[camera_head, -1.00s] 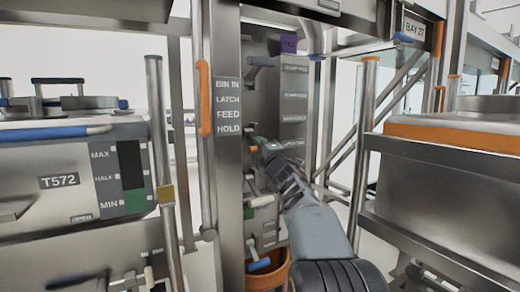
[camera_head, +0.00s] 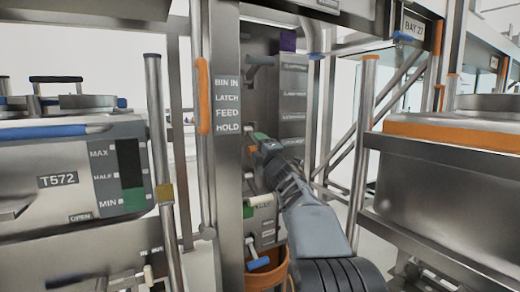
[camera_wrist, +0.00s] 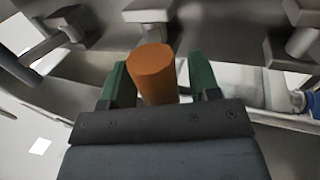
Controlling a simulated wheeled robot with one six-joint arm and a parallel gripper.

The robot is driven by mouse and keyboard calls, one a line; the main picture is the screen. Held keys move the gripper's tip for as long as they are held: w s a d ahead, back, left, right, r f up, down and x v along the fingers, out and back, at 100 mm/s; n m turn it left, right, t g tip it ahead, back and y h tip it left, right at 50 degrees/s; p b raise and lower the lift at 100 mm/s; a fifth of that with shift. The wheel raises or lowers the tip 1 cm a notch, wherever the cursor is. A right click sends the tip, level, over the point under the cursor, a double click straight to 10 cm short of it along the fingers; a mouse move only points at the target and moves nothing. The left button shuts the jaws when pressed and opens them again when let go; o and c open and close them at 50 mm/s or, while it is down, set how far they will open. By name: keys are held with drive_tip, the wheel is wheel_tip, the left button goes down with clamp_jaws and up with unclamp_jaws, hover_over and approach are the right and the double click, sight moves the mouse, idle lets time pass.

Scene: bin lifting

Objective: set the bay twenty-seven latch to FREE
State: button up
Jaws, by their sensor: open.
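The left finger is close to the handle; a gap shows at the right one. The handle end is mostly hidden by my gripper in the head view. The BAY 27 sign (camera_head: 412,27) hangs at upper right. No FREE marking is readable.
A grey lever (camera_head: 260,62) sits above my gripper, a white-handled one (camera_head: 262,201) below. A blue-handled lever (camera_head: 258,264) is lower still. Bin T572 (camera_head: 85,170) stands at left; an orange-rimmed bin (camera_head: 445,133) at right. A vertical orange handle (camera_head: 203,97) is on the post.

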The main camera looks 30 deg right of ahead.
drive_tip(key=v, duration=1.3)
drive_tip(key=shift+s, duration=0.4)
